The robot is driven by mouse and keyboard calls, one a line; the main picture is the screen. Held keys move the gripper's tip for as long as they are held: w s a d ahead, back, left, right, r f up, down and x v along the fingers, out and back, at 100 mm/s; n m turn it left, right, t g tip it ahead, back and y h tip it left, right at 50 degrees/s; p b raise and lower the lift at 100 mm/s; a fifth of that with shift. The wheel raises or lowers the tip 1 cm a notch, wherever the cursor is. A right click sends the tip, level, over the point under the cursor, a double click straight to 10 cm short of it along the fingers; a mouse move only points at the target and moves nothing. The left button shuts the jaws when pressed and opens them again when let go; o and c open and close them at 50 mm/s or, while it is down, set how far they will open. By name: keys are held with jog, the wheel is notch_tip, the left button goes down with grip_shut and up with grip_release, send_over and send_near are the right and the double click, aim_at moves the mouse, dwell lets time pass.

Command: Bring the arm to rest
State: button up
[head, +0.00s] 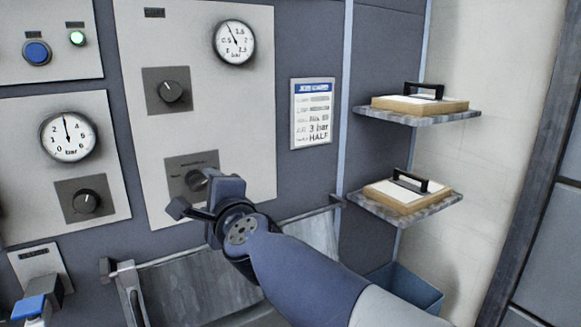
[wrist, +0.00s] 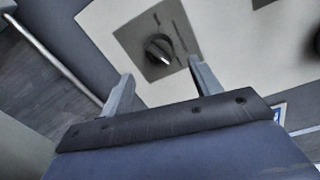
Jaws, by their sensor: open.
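My gripper (head: 190,197) is in front of the lower knob of the tall white panel in the head view. In the wrist view its two fingers (wrist: 160,85) are spread apart, with nothing between them. The dark knob (wrist: 159,47) on its grey square plate shows beyond the fingertips. In the head view the gripper partly hides this knob and its plate (head: 208,160). My arm reaches in from the lower right of the head view.
An upper knob (head: 169,92) and a gauge (head: 234,42) sit above on the panel. A job card (head: 312,113) hangs to the right. Two shelves (head: 428,117) hold boards with black handles. A metal trough (head: 190,285) lies below, and a blue bin (head: 412,288) stands lower right.

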aim_at(199, 184)
jog(key=x, duration=0.6)
jog(key=shift+w+a, duration=0.1)
jog(key=shift+w, duration=0.15)
jog(key=n, duration=0.1)
jog(key=n+p, duration=0.1)
jog(key=shift+s+r+n, duration=0.15)
jog(key=shift+r+n, duration=0.05)
jog(key=shift+n, duration=0.1)
jog(key=n+p, duration=0.1)
jog(key=n, duration=0.2)
jog(key=n+p, duration=0.1)
jog(key=n, duration=0.1)
jog(key=shift+n+t+h, duration=0.3)
jog(key=shift+n+h, duration=0.1)
jog(key=n+p, duration=0.1)
jog(key=n, duration=0.3)
jog(key=shift+a+p, duration=0.1)
jog(key=shift+p, duration=0.2)
jog(key=n+p, duration=0.1)
jog(key=n, duration=0.3)
jog(key=shift+s+f+n+t, duration=0.1)
jog(key=shift+f+n+t, duration=0.05)
jog(key=shift+n+t, duration=0.2)
